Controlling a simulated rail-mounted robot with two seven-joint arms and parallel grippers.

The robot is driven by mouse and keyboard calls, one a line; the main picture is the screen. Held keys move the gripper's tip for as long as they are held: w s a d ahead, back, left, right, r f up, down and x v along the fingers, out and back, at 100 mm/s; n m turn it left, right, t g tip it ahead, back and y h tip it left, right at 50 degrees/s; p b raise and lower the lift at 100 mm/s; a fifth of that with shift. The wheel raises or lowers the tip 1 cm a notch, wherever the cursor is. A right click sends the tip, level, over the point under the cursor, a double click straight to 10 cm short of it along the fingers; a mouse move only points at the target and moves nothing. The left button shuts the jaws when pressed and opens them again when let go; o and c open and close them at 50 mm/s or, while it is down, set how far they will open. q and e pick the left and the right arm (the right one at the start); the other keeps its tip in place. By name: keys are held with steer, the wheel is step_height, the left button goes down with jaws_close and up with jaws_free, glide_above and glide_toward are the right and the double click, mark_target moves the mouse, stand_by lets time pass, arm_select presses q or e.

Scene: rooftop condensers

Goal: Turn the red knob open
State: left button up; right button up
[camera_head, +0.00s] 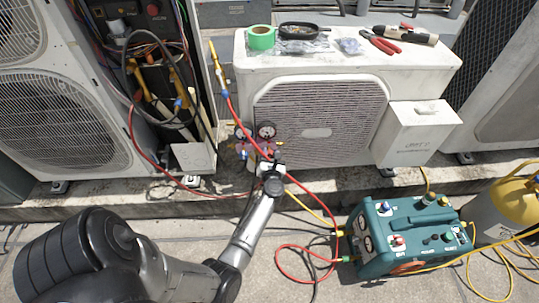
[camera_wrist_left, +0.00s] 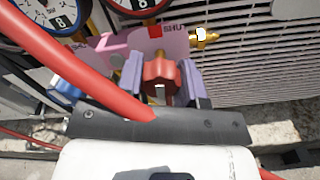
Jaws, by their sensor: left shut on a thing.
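The gauge manifold (camera_head: 266,131) hangs at the left front of the white condenser, with its round dials facing up toward me. In the left wrist view, the red knob (camera_wrist_left: 158,74) sits on the pink manifold plate (camera_wrist_left: 112,44), below a "SHUT" label (camera_wrist_left: 174,28). My left gripper (camera_wrist_left: 161,88) is shut on the red knob, with one purple finger pad at each side of it. In the head view the same gripper (camera_head: 270,166) is at the manifold's lower end and hides the knob. My right gripper is in neither view.
A red hose (camera_wrist_left: 70,62) crosses close over the gripper. The white condenser (camera_head: 420,72) carries green tape (camera_head: 261,38) and red-handled pliers (camera_head: 381,42) on top. A teal machine (camera_head: 385,255) and a yellow-topped cylinder (camera_head: 512,207) stand at the lower right.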

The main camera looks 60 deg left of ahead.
arm_select(q)
steer(key=o, duration=0.9)
steer(key=shift+s+d, duration=0.1)
steer(key=shift+d, duration=0.15)
steer(key=shift+p+v, duration=2.15)
steer(key=shift+v, duration=3.65)
steer(key=shift+a, duration=0.1)
